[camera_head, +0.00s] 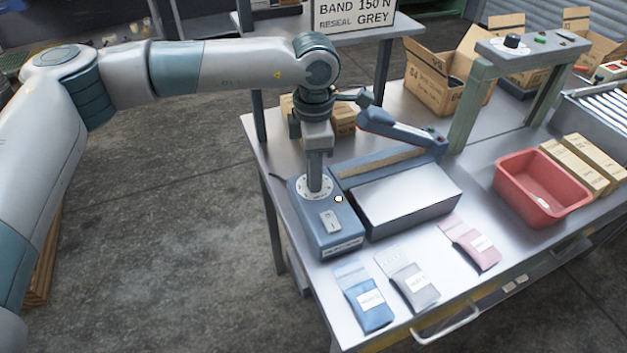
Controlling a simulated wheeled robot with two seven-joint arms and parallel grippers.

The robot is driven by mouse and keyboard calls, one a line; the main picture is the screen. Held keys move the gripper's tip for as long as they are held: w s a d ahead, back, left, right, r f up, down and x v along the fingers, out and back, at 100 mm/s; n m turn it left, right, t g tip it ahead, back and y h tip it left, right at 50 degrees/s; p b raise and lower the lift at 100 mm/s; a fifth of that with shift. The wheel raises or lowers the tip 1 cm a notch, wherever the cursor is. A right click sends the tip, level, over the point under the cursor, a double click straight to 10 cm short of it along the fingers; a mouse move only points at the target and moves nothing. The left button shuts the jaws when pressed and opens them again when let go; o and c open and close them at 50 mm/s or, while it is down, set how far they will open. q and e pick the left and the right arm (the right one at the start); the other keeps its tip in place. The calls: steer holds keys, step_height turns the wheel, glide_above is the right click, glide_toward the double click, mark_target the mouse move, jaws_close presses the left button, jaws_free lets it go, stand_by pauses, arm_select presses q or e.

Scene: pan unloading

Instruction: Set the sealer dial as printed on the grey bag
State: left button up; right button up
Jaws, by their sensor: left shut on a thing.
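The heat sealer (340,237) is a blue-grey machine on the metal table, with a raised sealing arm (400,130) behind it. Its dial plate (303,190) is a pale disc with marks around the edge. My left gripper (315,184) points straight down onto the dial and is shut on the dial knob, which it hides, so the setting cannot be read. The grey bag (409,277) lies flat in front of the sealer, between a blue bag (362,296) and a pink bag (469,245). Its white label has print too small to read surely. My right gripper is not in view.
A red bin (505,187) and small cartons (583,165) stand on the right. A frame with knobs (533,47) and open cardboard boxes (438,85) are behind.

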arm_select(q)
steer(key=n+b, duration=0.1)
steer(key=b, duration=0.1)
steer(key=shift+f+n+b, duration=0.15)
steer(key=shift+n+b, duration=0.2)
steer(key=shift+n, duration=0.05)
steer(key=shift+b, duration=0.3)
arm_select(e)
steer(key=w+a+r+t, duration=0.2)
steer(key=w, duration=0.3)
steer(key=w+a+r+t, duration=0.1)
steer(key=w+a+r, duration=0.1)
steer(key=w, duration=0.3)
arm_select(q)
steer(key=n+b, duration=0.2)
steer(key=b, duration=0.1)
steer(key=shift+n, duration=0.3)
steer(key=shift+r+n+b, duration=0.25)
steer(key=shift+n+b, duration=0.35)
steer(key=shift+b, duration=0.3)
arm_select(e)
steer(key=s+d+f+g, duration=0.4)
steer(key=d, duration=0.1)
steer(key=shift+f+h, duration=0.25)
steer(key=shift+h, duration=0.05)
arm_select(q)
steer(key=o, duration=1)
steer(key=shift+o, duration=0.2)
